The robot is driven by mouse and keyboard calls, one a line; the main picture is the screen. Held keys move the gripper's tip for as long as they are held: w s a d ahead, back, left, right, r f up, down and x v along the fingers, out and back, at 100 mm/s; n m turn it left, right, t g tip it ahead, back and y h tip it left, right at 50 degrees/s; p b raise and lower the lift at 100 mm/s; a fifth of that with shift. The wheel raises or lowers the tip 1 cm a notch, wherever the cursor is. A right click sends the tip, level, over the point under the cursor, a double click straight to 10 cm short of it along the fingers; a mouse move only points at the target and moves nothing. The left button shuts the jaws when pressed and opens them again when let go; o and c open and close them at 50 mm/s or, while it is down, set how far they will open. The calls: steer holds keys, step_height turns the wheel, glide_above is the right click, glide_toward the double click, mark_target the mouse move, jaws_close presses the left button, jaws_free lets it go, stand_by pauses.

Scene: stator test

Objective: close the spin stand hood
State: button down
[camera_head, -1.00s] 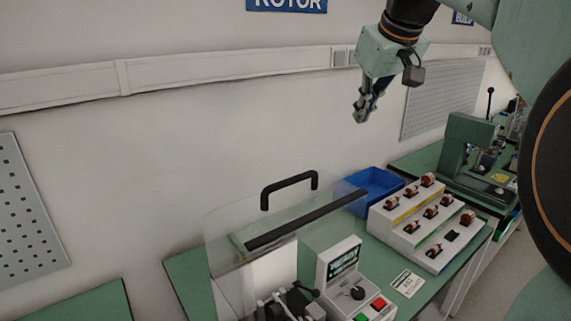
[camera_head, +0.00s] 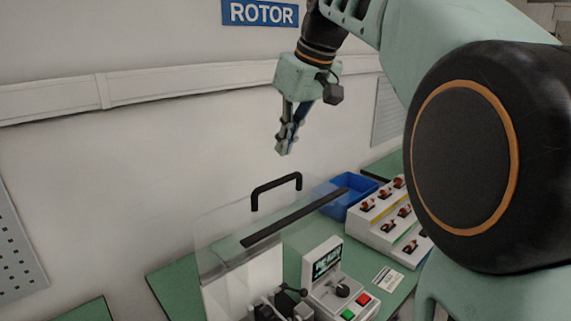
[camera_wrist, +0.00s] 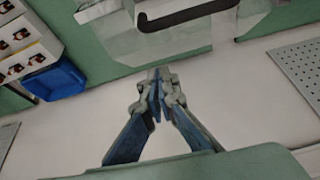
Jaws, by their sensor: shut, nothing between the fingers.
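The spin stand hood (camera_head: 222,232) is a clear panel with a black handle (camera_head: 276,188) on its top edge and a dark strip along it. It stands raised over the spin stand, whose control box (camera_head: 340,288) has a small screen, a knob and green and red buttons. My gripper (camera_head: 283,150) is shut and empty, above the handle and apart from it, pointing down. In the wrist view the closed fingers (camera_wrist: 158,84) show below the black handle (camera_wrist: 186,16), with a gap between. Part of the stand's mechanism is cut off at the bottom of the head view.
A blue bin (camera_head: 345,190) and a stepped rack of small red-topped parts (camera_head: 385,213) stand right of the stand on the green bench. My large arm joint covers the right side. A white wall with a trunking rail lies behind; the space around my gripper is clear.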

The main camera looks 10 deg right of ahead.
mark_target(294, 188)
steer(key=x, duration=0.3)
steer(key=shift+a+f, duration=0.1)
steer(key=shift+f, duration=0.25)
steer(key=s+d, duration=0.1)
steer(key=s, duration=0.2)
steer(key=shift+d+r, duration=0.2)
steer(key=shift+d, duration=0.2)
steer(key=shift+s+d+f, duration=0.15)
steer(key=shift+d+f, duration=0.1)
steer(key=shift+f, duration=0.05)
